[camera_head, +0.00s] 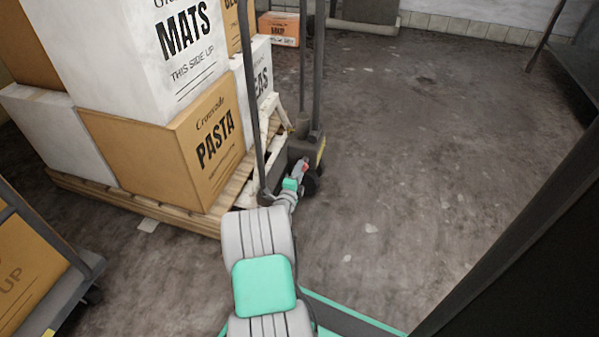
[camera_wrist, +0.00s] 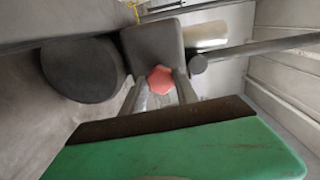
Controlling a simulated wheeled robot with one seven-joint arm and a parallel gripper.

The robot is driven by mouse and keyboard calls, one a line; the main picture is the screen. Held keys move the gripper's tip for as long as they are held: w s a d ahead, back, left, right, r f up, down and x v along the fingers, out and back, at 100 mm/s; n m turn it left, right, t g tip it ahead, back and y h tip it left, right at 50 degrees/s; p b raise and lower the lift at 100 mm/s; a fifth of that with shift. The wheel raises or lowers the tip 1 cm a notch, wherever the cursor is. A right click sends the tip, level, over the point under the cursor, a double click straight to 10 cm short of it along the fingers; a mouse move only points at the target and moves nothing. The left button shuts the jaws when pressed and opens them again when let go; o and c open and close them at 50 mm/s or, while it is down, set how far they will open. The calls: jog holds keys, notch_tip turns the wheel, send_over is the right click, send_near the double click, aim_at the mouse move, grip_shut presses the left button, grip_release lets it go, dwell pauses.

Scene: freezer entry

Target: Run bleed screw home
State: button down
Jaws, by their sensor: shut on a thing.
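The bleed screw (camera_wrist: 160,79) shows a red hexagonal head in the wrist view, on the dark block (camera_wrist: 152,48) of the pallet truck. My gripper (camera_wrist: 160,88) has its two fingers on either side of the red head and is shut on it. In the head view, my gripper (camera_head: 302,168) reaches to the pump end of the pallet truck (camera_head: 314,140), low by its wheel. A small red part shows there at the gripper's tip. The screw's shank and thread are hidden, so I cannot tell how deep it sits.
A wooden pallet (camera_head: 190,217) with stacked cartons, such as the pasta carton (camera_head: 215,145), stands to the left. A cart (camera_head: 70,290) with a carton is at lower left. A dark rack (camera_head: 580,60) stands at right. The middle floor (camera_head: 420,150) is clear.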

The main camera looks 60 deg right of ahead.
jog(key=m, duration=1)
jog(key=shift+s+a, duration=0.1)
jog(key=shift+m, duration=0.3)
jog(key=c, duration=0.9)
grip_release()
jog(key=shift+r, duration=0.15)
